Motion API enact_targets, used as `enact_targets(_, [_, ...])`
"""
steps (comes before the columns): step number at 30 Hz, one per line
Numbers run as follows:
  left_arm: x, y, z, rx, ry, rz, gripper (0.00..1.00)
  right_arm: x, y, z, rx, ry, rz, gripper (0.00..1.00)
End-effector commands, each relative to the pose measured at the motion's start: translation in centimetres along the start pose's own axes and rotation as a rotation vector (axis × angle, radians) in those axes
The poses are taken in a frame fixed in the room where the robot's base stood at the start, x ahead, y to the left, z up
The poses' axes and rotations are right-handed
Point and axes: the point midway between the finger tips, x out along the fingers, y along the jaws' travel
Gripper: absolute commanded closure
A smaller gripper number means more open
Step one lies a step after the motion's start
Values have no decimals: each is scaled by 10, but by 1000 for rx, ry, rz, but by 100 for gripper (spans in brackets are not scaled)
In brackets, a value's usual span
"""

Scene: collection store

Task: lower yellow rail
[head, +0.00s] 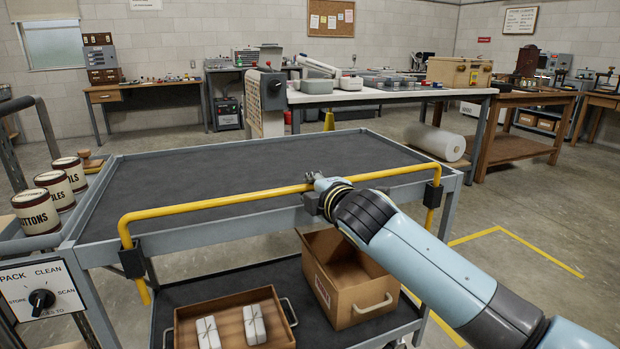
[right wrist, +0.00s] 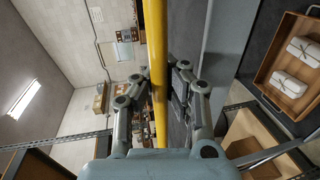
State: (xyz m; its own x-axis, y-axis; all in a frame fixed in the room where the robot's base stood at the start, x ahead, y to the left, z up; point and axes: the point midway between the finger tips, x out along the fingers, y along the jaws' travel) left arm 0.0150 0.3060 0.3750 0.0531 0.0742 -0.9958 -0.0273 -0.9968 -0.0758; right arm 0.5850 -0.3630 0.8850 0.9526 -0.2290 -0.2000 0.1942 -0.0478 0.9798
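The yellow rail (head: 240,198) runs along the near side of the grey trolley (head: 96,257). My left gripper is not in view.
The lower shelf holds a brown tray (head: 183,327) with two white bundles and an open cardboard box (head: 352,300) beneath the rail. Labelled tins (head: 36,212) stand at the left beside a dial panel (head: 40,290). The trolley top is bare.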

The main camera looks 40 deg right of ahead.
Motion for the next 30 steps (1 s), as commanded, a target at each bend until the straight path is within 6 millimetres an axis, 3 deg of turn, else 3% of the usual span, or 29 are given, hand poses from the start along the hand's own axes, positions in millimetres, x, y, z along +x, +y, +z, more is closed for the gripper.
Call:
enact_targets(6, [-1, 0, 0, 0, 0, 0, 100, -1, 1, 0, 1, 1, -1, 100])
enact_targets(15, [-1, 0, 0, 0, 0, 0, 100, -1, 2, 0, 0, 1, 2, 62])
enact_targets(25, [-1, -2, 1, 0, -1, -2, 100, -2, 3, 0, 0, 1, 4, 62])
enact_targets(30, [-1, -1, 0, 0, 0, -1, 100, -24, 2, 0, -1, 2, 3, 62])
